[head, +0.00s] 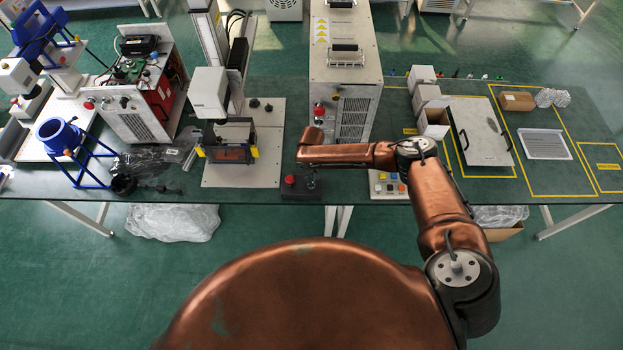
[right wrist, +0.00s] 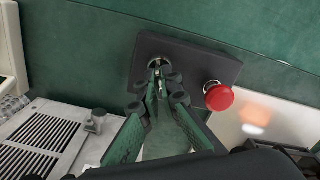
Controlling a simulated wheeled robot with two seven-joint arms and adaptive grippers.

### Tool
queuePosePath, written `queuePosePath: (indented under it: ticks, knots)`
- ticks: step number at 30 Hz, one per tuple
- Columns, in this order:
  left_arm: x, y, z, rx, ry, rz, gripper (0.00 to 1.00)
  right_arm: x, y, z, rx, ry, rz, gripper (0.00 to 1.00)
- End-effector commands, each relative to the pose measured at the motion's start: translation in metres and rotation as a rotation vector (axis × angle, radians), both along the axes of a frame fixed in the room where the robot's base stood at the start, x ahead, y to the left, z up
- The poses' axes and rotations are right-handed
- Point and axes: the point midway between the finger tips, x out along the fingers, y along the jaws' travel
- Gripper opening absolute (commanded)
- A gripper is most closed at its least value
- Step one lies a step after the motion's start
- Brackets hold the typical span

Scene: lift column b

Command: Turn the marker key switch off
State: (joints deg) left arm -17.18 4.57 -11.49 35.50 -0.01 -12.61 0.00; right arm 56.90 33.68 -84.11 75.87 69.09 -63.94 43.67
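The dark control box with the marker key switch lies at the front edge of the table in the head view, with its red button (head: 289,180) showing. In the right wrist view the box (right wrist: 197,68) shows close up, with the key switch (right wrist: 157,62) on its left part and the red button (right wrist: 219,96) to the right. My right gripper (right wrist: 160,78) has its fingertips drawn together at the key, which they mostly hide. The key's angle cannot be told. My left gripper is not in view.
A tall grey cabinet (head: 353,115) stands behind my right forearm. A marking machine plate (head: 240,175) is left of the box. A button panel (head: 388,186) lies right of it, partly under my arm. A grey tray (head: 545,144) is at the right.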

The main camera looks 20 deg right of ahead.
Motion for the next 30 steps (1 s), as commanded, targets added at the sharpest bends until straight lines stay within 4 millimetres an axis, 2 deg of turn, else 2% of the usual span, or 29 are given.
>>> queuePosePath:
  ticks: [14,20,30]
  knots:
    - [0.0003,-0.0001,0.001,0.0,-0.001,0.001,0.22,0.0006,-0.0006,0.0008,-0.001,-0.001,0.057,0.0]
    - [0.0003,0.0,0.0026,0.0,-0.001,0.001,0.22,-0.0001,-0.0003,0.0004,0.0,0.0,0.182,0.0]
    - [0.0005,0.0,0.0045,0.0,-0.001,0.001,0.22,0.0001,-0.0007,0.0002,-0.001,0.001,0.496,0.0]
